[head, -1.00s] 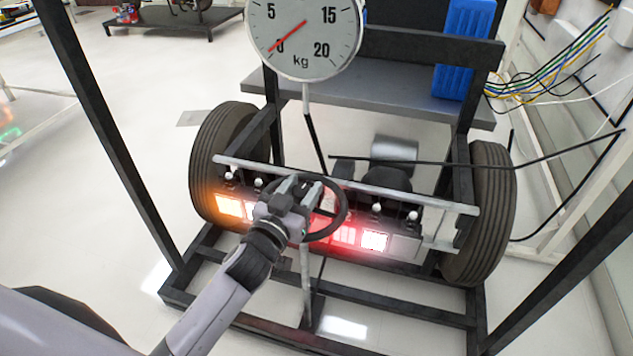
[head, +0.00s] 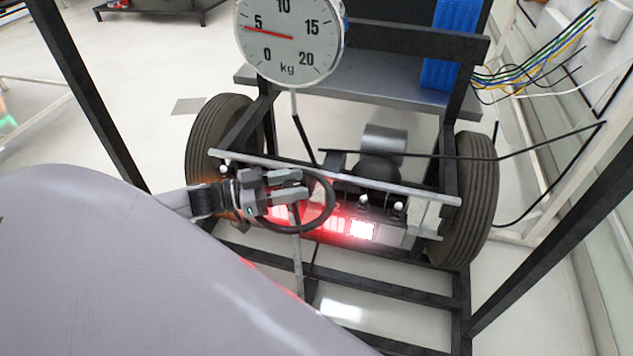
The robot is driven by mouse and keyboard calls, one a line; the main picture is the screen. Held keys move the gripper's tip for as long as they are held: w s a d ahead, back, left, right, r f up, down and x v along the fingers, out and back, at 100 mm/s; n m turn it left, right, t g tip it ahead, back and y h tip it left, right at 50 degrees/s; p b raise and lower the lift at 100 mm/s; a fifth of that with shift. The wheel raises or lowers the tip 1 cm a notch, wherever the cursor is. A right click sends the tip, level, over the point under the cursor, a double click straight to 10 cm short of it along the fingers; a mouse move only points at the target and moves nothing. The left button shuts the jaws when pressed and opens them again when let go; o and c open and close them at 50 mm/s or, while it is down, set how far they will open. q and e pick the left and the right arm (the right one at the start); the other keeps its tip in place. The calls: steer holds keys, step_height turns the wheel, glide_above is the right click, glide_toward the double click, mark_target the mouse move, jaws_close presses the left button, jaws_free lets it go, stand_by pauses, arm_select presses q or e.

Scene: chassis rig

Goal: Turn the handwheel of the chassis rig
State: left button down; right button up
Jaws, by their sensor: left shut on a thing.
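The handwheel (head: 333,202) is a dark ring at the middle of the chassis rig (head: 400,278), in front of the lit lamp panel. My left gripper (head: 297,187) reaches it from the left and is shut on the wheel's rim at its upper left side. The fingers lie nearly level, pointing right. My left arm covers the lower left of the head view and hides part of the frame. The round dial (head: 290,42) above the wheel has its red needle near 4 kg. My right gripper is not in view.
Two black tyres stand at either side, the left tyre (head: 222,135) and the right tyre (head: 468,200). A grey shelf (head: 385,85) holds a blue case (head: 455,40). Dark frame posts rise on both sides. Coloured cables (head: 535,65) hang at the right.

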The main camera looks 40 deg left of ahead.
arm_select(q)
steer(key=m+g+h+b, duration=0.2)
steer(key=g+b, duration=0.1)
steer(key=shift+w+a+f+m+h+b, duration=0.1)
steer(key=shift+f+m+h+b, duration=0.2)
steer(key=shift+m+h, duration=0.1)
steer(key=shift+m+g+b, duration=0.3)
steer(key=shift+g+b, duration=0.1)
steer(key=shift+b, duration=0.1)
steer(key=shift+m+g+h+b, duration=0.3)
steer(key=shift+g+h+b, duration=0.2)
steer(key=shift+h, duration=0.1)
steer(key=shift+r+m+g+h+b, duration=0.1)
steer(key=shift+m+g+h+b, duration=0.2)
steer(key=shift+m+g+b, duration=0.3)
steer(key=shift+r+m+g+h+b, duration=0.15)
steer(key=shift+m+g+h+b, duration=0.15)
steer(key=shift+g+b, duration=0.35)
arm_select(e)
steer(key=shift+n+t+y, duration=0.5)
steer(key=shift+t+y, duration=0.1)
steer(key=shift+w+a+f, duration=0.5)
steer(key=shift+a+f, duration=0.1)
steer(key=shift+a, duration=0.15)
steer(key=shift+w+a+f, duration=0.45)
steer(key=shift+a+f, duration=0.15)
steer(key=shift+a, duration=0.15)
arm_select(q)
steer(key=c, duration=0.6)
jaws_free()
